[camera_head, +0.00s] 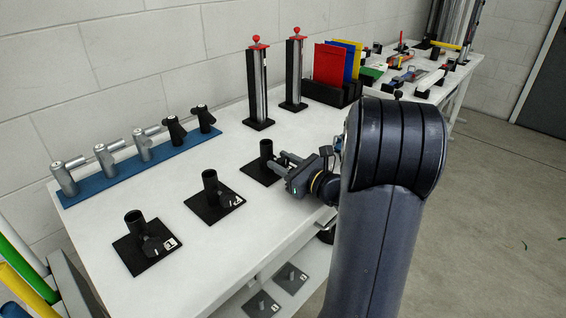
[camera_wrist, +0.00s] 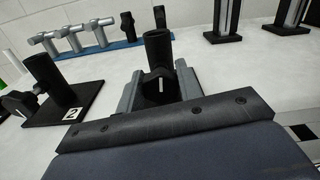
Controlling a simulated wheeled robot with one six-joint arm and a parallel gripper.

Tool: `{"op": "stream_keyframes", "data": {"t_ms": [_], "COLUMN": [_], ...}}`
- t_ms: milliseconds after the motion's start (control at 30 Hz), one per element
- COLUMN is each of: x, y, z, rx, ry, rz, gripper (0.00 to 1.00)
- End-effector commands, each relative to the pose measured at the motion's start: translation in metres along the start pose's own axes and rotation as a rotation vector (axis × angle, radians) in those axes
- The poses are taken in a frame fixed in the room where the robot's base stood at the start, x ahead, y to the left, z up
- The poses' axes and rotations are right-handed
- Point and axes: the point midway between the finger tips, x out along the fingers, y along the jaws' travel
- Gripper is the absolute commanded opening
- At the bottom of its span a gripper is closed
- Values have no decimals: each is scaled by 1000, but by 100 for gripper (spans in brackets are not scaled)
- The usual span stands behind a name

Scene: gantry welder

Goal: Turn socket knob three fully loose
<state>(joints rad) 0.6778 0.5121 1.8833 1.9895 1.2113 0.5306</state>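A black upright socket tube (camera_head: 266,149) stands on a black plate, the farthest of three in the head view. Its number label is hidden. In the wrist view the same tube (camera_wrist: 158,48) is dead ahead, with a dark knob (camera_wrist: 153,82) low on its near side. The knob bears a white line that looks about upright. My gripper (camera_head: 284,161) reaches toward this socket from the right. In the wrist view the gripper's grey fingers (camera_wrist: 160,85) stand apart, one on each side of the knob, with a gap showing. I cannot tell whether either finger touches it.
The middle socket (camera_head: 210,183), labelled 2 in the wrist view (camera_wrist: 44,70), and the nearest socket (camera_head: 135,222) have similar knobs. A blue rack (camera_head: 140,166) with grey and black fittings lies along the back. Two red-topped posts (camera_head: 257,85) stand behind. White tabletop between is clear.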

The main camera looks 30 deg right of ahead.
Motion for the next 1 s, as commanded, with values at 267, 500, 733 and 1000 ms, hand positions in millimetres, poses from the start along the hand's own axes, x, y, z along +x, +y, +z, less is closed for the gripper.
{"op": "stream_keyframes", "data": {"t_ms": [267, 500, 733, 1000], "x": [0, 0, 0, 0], "y": [0, 1, 1, 1], "z": [0, -3, -2, 0], "rx": [0, -44, -139, -140], "ry": [0, -1, 0, 1], "rz": [0, 1, 0, 0], "gripper": [11, 11, 11, 34]}}
